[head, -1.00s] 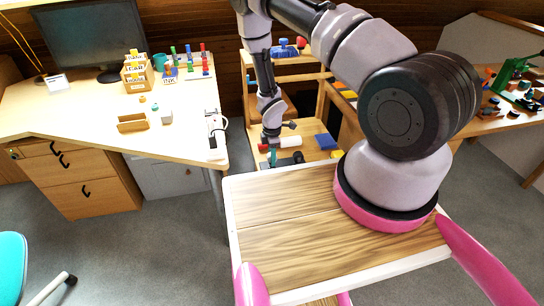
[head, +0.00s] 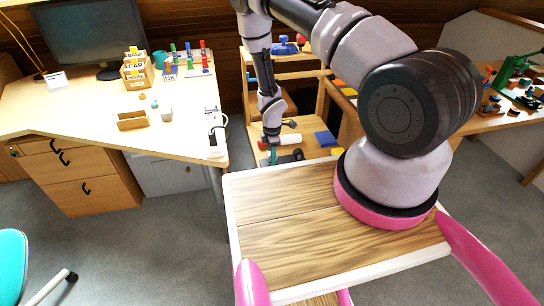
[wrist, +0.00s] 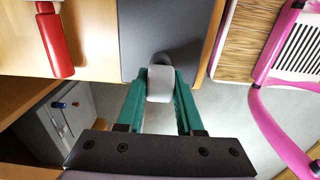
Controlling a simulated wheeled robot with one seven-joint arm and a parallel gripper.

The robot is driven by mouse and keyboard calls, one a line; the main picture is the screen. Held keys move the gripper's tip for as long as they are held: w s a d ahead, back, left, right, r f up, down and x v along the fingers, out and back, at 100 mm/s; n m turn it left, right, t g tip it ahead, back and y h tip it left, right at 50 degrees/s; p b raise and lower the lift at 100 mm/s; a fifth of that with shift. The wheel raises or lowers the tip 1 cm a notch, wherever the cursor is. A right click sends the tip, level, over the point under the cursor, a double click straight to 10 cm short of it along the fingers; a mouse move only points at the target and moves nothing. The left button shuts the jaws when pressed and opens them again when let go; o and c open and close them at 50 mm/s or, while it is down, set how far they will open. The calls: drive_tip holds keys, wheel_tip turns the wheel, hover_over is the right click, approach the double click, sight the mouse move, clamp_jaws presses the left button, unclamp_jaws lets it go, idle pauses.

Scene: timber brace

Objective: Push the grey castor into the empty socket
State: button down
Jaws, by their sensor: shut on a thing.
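My gripper (wrist: 160,85) has green fingers shut on a light grey piece, which appears to be the grey castor (wrist: 160,84). A darker rounded part shows just beyond it, against a dark grey panel (wrist: 150,22). I cannot tell whether that part belongs to the castor or whether it touches the panel. In the head view my gripper (head: 272,155) is small and low over the wooden bench, beside a dark object (head: 291,156). The castor cannot be made out there. The empty socket cannot be made out in either view.
A red cylinder (wrist: 55,40) lies left of the gripper in the wrist view. The bench holds a white cylinder (head: 287,140) and a blue block (head: 325,138). A desk (head: 80,120) stands left. My wood-topped, pink-trimmed base fills the foreground.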

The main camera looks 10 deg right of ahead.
drive_tip(key=shift+f, duration=0.45)
idle(0.3)
drive_tip(key=shift+c, duration=2.3)
unclamp_jaws()
wheel_tip(320, 180, up, 11)
drive_tip(key=shift+f, duration=0.1)
